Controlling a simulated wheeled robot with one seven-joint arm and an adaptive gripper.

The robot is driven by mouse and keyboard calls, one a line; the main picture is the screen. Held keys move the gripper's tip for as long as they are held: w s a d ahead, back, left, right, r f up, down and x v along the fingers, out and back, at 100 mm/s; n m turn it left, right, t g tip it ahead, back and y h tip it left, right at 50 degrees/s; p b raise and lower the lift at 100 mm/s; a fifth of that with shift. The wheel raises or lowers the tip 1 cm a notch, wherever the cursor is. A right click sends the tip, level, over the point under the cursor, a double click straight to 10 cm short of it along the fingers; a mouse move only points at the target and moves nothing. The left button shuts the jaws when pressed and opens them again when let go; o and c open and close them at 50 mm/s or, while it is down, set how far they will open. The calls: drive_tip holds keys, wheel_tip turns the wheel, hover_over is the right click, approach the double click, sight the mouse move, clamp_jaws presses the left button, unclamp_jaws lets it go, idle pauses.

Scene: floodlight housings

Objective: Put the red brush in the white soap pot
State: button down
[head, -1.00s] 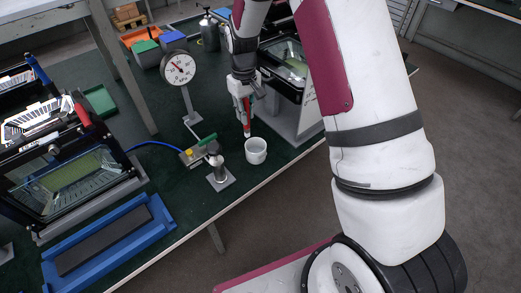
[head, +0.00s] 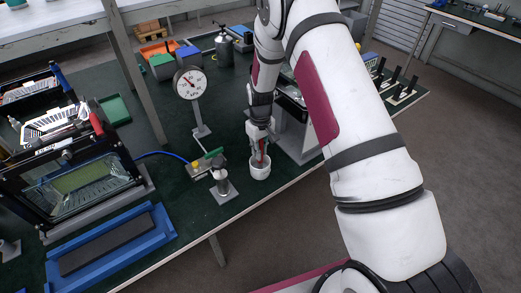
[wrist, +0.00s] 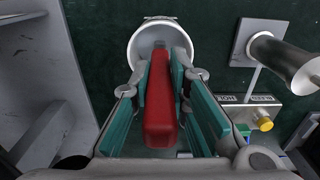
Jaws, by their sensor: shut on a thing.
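The red brush (wrist: 160,108) is between the teal-padded fingers of my gripper (wrist: 162,80), which is shut on it. In the wrist view its far end reaches over and into the mouth of the white soap pot (wrist: 137,42). In the head view the white pot (head: 260,173) stands on the green bench near its front edge. My gripper (head: 259,150) is just above and at the pot's opening, pointing down, with a bit of the red brush (head: 261,154) showing. The brush's lower end is hidden, so I cannot tell whether it touches the pot's bottom.
A metal post on a square base (head: 222,184) and a small valve block (head: 205,165) stand left of the pot. A dial gauge (head: 190,84) stands behind. A grey housing fixture (head: 300,135) is close on the right. A blue tray (head: 150,244) lies at the front left.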

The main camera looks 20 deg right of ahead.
drive_tip(key=shift+f, duration=0.1)
drive_tip(key=c, duration=1.5)
unclamp_jaws()
drive_tip(key=shift+c, duration=0.2)
wheel_tip(320, 180, up, 12)
drive_tip(key=shift+r+b, duration=0.1)
drive_tip(key=shift+b, duration=0.7)
drive_tip(key=s+r+m+t, duration=0.1)
drive_tip(key=s+r, duration=0.5)
drive_tip(key=r, duration=0.5)
drive_tip(key=s+r+m+t, duration=0.1)
drive_tip(key=s+r+t, duration=0.1)
drive_tip(key=s+r, duration=0.6)
drive_tip(key=s+r+t, duration=0.1)
drive_tip(key=s+r, duration=0.3)
drive_tip(key=s, duration=0.4)
drive_tip(key=s+r+m+t, duration=0.1)
drive_tip(key=s+r, duration=0.3)
drive_tip(key=s, duration=0.4)
drive_tip(key=shift+s+m+t, duration=0.2)
drive_tip(key=shift+m+t, duration=0.1)
